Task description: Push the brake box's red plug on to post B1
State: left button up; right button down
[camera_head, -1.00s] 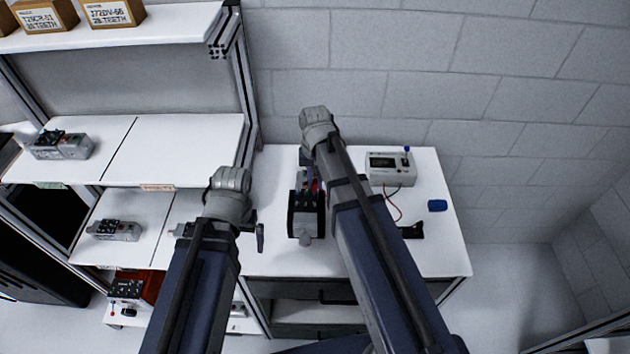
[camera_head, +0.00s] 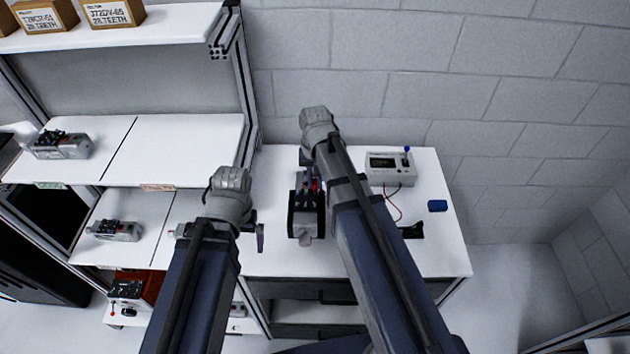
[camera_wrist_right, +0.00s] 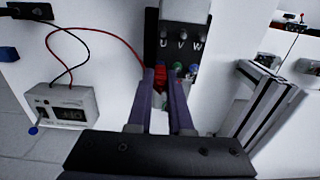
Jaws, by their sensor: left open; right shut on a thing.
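The brake box (camera_head: 390,168) is a pale box with a small display and a blue-tipped lever, at the right of the bench; it also shows in the right wrist view (camera_wrist_right: 62,112). Its red lead runs to the red plug (camera_wrist_right: 161,72), which sits between the fingertips of my right gripper (camera_wrist_right: 165,76), shut on it. The plug is at the servo motor (camera_head: 305,222), beside its black plate marked U, V, W (camera_wrist_right: 182,40). Blue and green posts show just right of the plug. Post B1's label and the plug's seating cannot be made out. My left gripper (camera_head: 258,238) is open and empty, left of the motor.
A blue block (camera_head: 437,206) and a black item (camera_head: 411,231) lie on the bench's right side. Shelves (camera_head: 180,150) with similar motors stand left.

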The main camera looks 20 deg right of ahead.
jog(key=shift+f, duration=0.2)
dwell(0.4)
jog(key=c, duration=0.8)
grip_release()
jog(key=shift+o, duration=0.2)
jog(key=shift+r, duration=0.15)
notch_tip(320, 180, up, 7)
jog(key=p, duration=0.7)
